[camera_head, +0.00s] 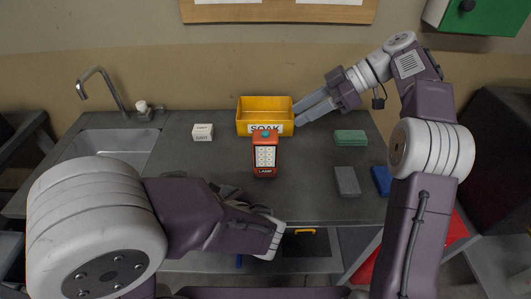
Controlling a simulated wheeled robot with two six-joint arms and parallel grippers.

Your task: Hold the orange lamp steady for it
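The orange lamp (265,158), with a pale dotted face and the label LAMP, stands upright on the dark worktop (215,180), in front of a yellow box (265,104) labelled SOAK. My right gripper (298,112) is behind the lamp and to its right, at the right side of the yellow box. Its two grey fingers look apart, with nothing seen between them; I cannot tell whether they touch the box. My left wrist is low in front of the lamp, at the worktop's front edge, apart from the lamp.
A small white box (203,132) stands left of the yellow one. A sink (112,146) with a tap is at the left. Green (350,137), grey (347,181) and blue (381,181) blocks lie at the right.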

